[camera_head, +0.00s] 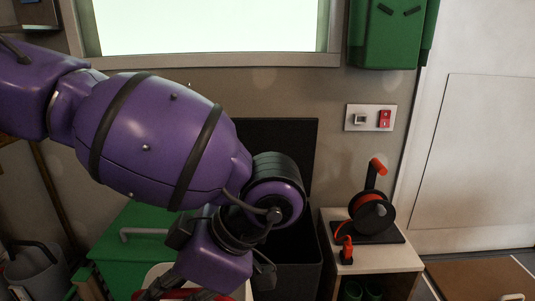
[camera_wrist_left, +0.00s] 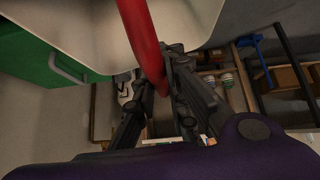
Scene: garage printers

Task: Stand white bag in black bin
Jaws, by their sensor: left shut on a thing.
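The black bin (camera_head: 303,262) stands against the wall, partly hidden behind my left arm, with a dark upright panel (camera_head: 290,140) behind it. The white bag (camera_wrist_left: 75,22) fills the top of the left wrist view, and a red handle (camera_wrist_left: 143,38) runs down from it. My left gripper (camera_wrist_left: 160,85) is shut on the red handle. In the head view, the gripper and bits of white and red show at the bottom edge, left of the bin; most of the bag is cut off. My right gripper is in neither view.
A green box with a grey handle (camera_head: 125,225) stands left of the bin. Right of the bin is a pale low cabinet (camera_head: 340,270) carrying a black and orange cable reel (camera_head: 372,213). A grey bucket (camera_head: 35,270) stands far left.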

